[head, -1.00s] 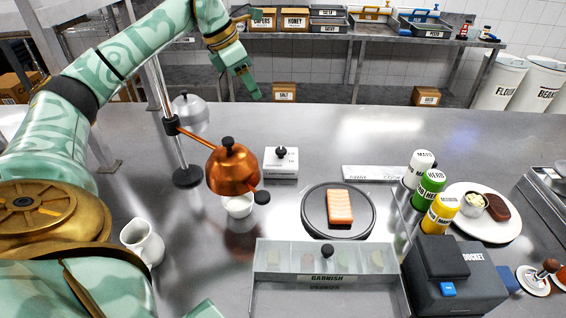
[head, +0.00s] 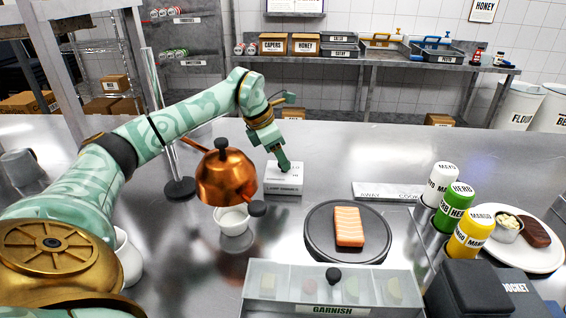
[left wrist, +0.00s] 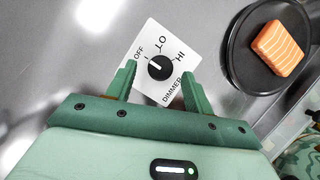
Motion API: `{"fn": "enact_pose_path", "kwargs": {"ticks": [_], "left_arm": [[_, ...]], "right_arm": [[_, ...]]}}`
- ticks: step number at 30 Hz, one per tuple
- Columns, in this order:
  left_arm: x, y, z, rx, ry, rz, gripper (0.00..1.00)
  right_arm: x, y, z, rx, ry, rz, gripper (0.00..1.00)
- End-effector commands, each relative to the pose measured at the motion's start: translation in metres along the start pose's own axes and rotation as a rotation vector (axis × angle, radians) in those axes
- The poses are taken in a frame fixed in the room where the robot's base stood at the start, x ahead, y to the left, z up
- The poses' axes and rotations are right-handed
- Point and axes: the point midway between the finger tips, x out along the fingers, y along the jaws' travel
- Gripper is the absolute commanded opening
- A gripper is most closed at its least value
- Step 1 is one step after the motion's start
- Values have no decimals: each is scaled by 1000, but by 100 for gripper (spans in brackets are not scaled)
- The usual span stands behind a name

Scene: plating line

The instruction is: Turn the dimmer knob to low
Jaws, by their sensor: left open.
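The white dimmer box (head: 284,188) stands on the steel counter, with my left gripper (head: 284,165) above it. In the head view the gripper hides the knob. In the left wrist view the black dimmer knob (left wrist: 160,67) sits on a white plate (left wrist: 150,32) marked OFF, LO and HI. Its white pointer line points up and left, toward the OFF side. My left gripper also shows there (left wrist: 158,72), open, with one finger on each side of the knob and a visible gap to it. My right gripper is out of view.
A black plate (head: 318,243) with salmon (head: 349,227) lies to the right. The garnish box (head: 330,292) is in front. Sauce bottles (head: 454,208) stand further right. Counter behind the dimmer is clear.

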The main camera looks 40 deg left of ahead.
Motion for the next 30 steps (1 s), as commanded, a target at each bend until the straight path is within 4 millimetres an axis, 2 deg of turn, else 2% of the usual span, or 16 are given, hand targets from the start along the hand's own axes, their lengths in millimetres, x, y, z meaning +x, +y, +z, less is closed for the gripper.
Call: {"fn": "enact_pose_path", "kwargs": {"ticks": [3, 12, 13, 15, 18, 30], "left_arm": [[11, 0, 0, 0, 0, -2, 52], [12, 0, 0, 0, -1, 0, 52], [12, 0, 0, 0, -1, 0, 49], [12, 0, 0, 0, -1, 0, 30], [12, 0, 0, 0, 0, 0, 8], [9, 1, 1, 53, -2, -21, 8]], "right_arm": [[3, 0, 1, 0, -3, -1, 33], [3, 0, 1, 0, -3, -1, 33], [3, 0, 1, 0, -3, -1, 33], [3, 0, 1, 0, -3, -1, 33], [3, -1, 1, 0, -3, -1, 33], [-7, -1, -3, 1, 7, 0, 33]]}}
